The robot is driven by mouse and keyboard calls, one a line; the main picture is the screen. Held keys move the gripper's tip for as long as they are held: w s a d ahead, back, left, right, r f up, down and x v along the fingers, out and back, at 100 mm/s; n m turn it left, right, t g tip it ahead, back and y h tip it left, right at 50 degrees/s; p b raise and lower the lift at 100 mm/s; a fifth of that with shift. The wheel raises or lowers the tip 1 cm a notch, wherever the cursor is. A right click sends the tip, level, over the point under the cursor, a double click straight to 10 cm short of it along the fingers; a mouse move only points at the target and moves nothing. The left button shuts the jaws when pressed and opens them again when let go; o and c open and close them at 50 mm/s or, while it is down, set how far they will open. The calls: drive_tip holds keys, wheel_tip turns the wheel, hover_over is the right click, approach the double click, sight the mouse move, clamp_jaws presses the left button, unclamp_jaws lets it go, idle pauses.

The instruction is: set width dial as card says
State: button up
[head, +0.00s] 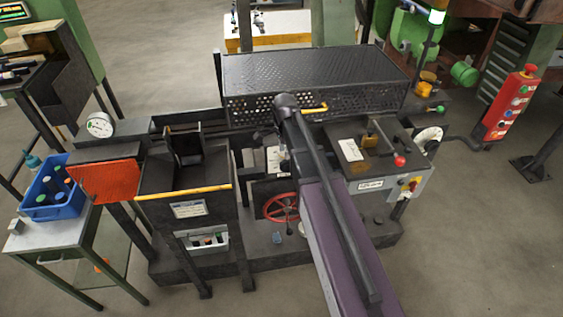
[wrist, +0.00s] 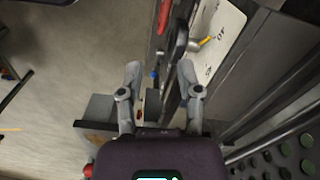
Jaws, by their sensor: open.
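In the wrist view a pale dial plate (wrist: 215,40) with printed numbers and a yellow pointer (wrist: 208,41) lies just beyond my right fingertip. It appears partly covered by a dark rounded bar (wrist: 179,42). My gripper (wrist: 160,72) is open and empty, its two grey fingers apart and clear of the dial. In the head view my arm hides the gripper. A white card (head: 350,150) lies on the grey control box right of my arm; its writing is too small to read. A pale plate (head: 274,159) shows left of my arm; I cannot tell whether it is the dial.
A perforated black guard (head: 315,80) with a yellow handle stands behind my arm. A red handwheel (head: 282,207) sits below. A red-knobbed lever (head: 399,160) rises at right. A blue crate (head: 54,190) stands on the left cart. Open floor lies in front.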

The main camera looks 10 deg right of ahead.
sight(282, 162)
drive_tip(key=w+m, duration=0.1)
drive_tip(key=w+r+m, duration=0.1)
drive_tip(key=w+r+p, duration=0.1)
drive_tip(key=shift+w+a+m, duration=0.1)
drive_tip(key=shift+a+m, duration=0.2)
drive_tip(key=shift+m, duration=0.1)
drive_tip(key=shift+f, duration=0.2)
wheel_tip(282, 162, down, 14)
drive_tip(key=b, duration=1.3)
drive_tip(key=shift+r+b, duration=0.25)
drive_tip(key=shift+b, duration=0.05)
clamp_jaws()
